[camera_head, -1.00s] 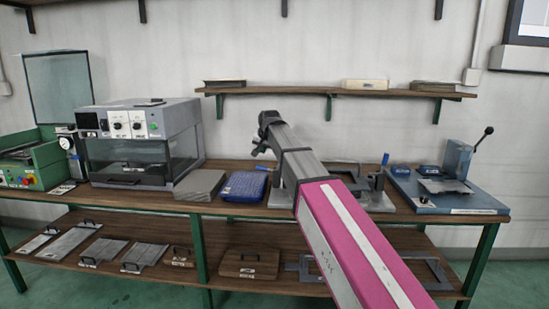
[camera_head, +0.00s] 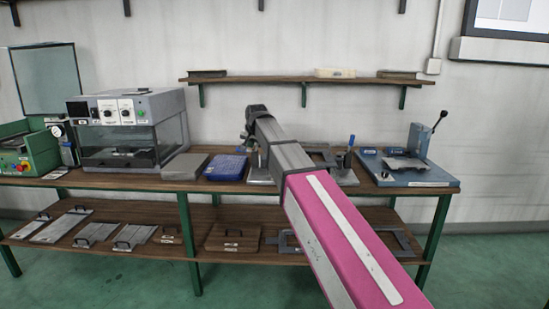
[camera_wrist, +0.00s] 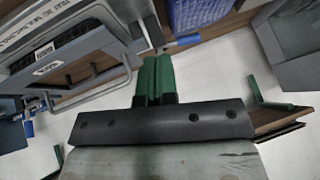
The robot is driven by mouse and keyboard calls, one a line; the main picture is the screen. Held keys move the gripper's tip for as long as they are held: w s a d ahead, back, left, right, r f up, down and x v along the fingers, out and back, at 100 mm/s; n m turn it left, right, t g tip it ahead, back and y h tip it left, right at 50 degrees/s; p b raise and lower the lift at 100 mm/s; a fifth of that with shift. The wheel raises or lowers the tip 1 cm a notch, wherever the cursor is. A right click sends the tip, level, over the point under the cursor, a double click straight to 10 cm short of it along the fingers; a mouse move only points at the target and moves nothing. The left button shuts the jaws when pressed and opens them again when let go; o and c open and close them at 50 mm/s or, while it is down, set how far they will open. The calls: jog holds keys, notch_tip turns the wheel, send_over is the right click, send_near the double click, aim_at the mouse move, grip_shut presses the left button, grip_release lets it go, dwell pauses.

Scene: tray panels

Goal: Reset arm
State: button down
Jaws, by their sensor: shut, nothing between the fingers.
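My arm reaches from the lower right of the head view toward the bench, with its pink link in front. My gripper (camera_head: 251,120) is at the far end, seen small against the wall above the bench. In the wrist view my gripper (camera_wrist: 153,75) shows two green fingers side by side, closed together with nothing held. The fingers point toward a grey fixture with a bent metal handle (camera_wrist: 90,85) and the white wall, apparently touching neither.
The bench (camera_head: 75,181) carries a glass-fronted machine (camera_head: 118,150), a grey slab (camera_head: 184,167), a blue tray (camera_head: 225,167) and a blue lever press (camera_head: 408,170). A wall shelf (camera_head: 300,79) hangs above. Panels lie on the lower shelf (camera_head: 140,211). Floor is free at right.

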jog(key=s+d+f+g+h, duration=0.1)
jog(key=s+d+f, duration=0.2)
jog(key=d+f, duration=0.3)
jog(key=s+d+f+g, duration=0.15)
jog(key=d+f, duration=0.25)
jog(key=f, duration=0.4)
jog(key=s+d+f+g, duration=0.2)
jog(key=s+d+f, duration=0.7)
jog(key=s+f, duration=0.4)
jog(key=s+d+f+n+g+h, duration=0.1)
jog(key=s+d+f+g, duration=0.1)
jog(key=s+d+f, duration=0.8)
notch_tip(320, 180, down, 3)
jog(key=s, duration=0.2)
jog(key=shift+s, duration=0.4)
jog(key=shift+a+f, duration=0.1)
